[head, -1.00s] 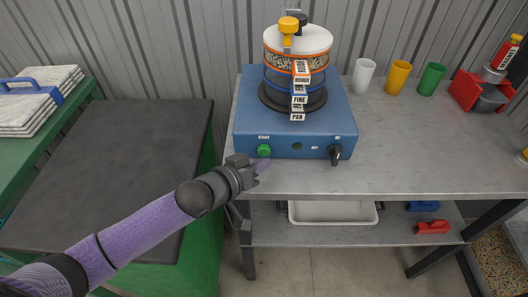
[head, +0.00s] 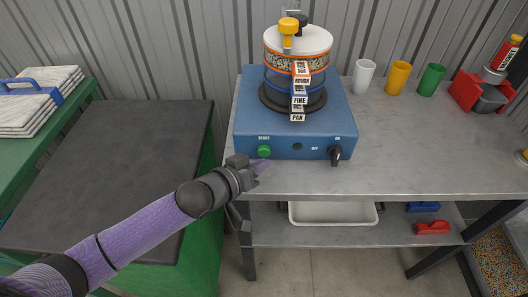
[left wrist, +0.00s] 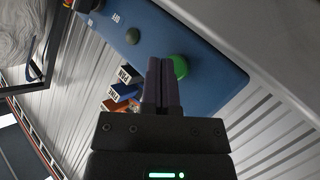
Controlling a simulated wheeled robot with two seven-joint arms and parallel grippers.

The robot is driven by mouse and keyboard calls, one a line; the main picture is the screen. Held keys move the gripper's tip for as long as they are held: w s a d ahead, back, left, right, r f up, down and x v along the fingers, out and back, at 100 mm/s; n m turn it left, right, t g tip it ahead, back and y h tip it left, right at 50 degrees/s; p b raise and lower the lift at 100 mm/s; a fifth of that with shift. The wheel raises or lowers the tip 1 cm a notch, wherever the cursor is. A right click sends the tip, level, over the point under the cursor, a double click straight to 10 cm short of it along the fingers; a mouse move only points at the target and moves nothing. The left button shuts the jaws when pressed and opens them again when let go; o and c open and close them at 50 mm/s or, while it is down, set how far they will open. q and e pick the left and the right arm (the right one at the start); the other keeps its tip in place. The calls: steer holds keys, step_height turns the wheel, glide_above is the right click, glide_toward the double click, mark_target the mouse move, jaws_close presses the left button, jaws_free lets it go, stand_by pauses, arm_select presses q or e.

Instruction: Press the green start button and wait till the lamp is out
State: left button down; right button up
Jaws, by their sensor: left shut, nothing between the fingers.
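The green start button (head: 264,151) is on the front face of the blue shaker (head: 245,115). The round lamp (head: 297,146) right of it looks dark and unlit. My left gripper (head: 264,166) is shut and empty, its tips just in front of and below the button. In the left wrist view the closed fingers (left wrist: 162,78) partly cover the button (left wrist: 180,66); whether they touch it I cannot tell. A black knob (head: 335,153) is at the right of the face. A stack of sieves with tags (head: 300,100) stands clamped on the shaker. My right gripper is out of view.
White, orange and green cups (head: 397,77) stand on the grey bench (head: 410,150) right of the shaker, with a red stand (head: 466,90) beyond. A white tray (head: 333,213) is on the shelf below. A dark-topped table (head: 110,170) is at left.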

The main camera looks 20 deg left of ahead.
arm_select(q)
steer(key=shift+w, duration=0.1)
stand_by(0.7)
steer(key=shift+w+a, duration=0.1)
steer(key=shift+w, duration=0.2)
